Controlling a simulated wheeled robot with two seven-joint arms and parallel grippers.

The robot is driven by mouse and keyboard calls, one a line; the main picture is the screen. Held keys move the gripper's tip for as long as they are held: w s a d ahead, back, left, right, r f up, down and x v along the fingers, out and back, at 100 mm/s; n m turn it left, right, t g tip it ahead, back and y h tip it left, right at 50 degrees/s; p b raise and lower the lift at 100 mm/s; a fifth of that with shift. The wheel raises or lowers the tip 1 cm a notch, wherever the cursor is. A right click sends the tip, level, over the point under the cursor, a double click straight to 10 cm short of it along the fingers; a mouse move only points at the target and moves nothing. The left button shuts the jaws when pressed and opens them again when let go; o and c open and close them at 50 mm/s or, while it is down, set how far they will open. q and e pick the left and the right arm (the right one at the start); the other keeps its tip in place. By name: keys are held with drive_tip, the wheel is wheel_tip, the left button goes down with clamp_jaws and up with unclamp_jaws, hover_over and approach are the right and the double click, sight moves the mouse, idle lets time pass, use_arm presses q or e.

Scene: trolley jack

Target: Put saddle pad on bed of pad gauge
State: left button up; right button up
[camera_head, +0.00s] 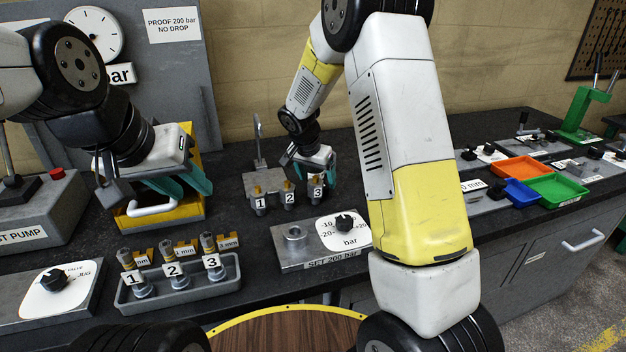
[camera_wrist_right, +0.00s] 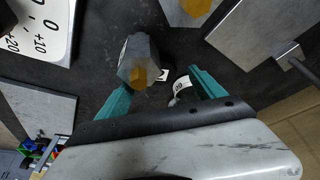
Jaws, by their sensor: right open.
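I cannot make out a saddle pad for certain in either view. A plate with a partly hidden "mm" label (camera_head: 472,186) lies behind my right arm; I cannot tell whether it is the pad gauge. My right gripper (camera_head: 316,172) is open over the metal block (camera_head: 251,186) with fittings tagged 1, 2 and 3. In the right wrist view its teal fingers (camera_wrist_right: 160,92) are apart, with a grey hexagonal fitting with a brass tip (camera_wrist_right: 140,60) near the left finger.
A grey tray (camera_head: 232,285) of numbered fittings stands in front. The "SET 200 bar" plate (camera_head: 290,258) with a dial lies right of it. Orange (camera_head: 521,168), blue (camera_head: 522,194) and green (camera_head: 558,190) trays sit at the right. The test pump (camera_head: 40,215) stands at the left.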

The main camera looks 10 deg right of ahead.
drive_tip(key=x, duration=0.3)
drive_tip(key=shift+f, duration=0.2)
drive_tip(key=shift+r, duration=0.1)
drive_tip(key=c, duration=1.7)
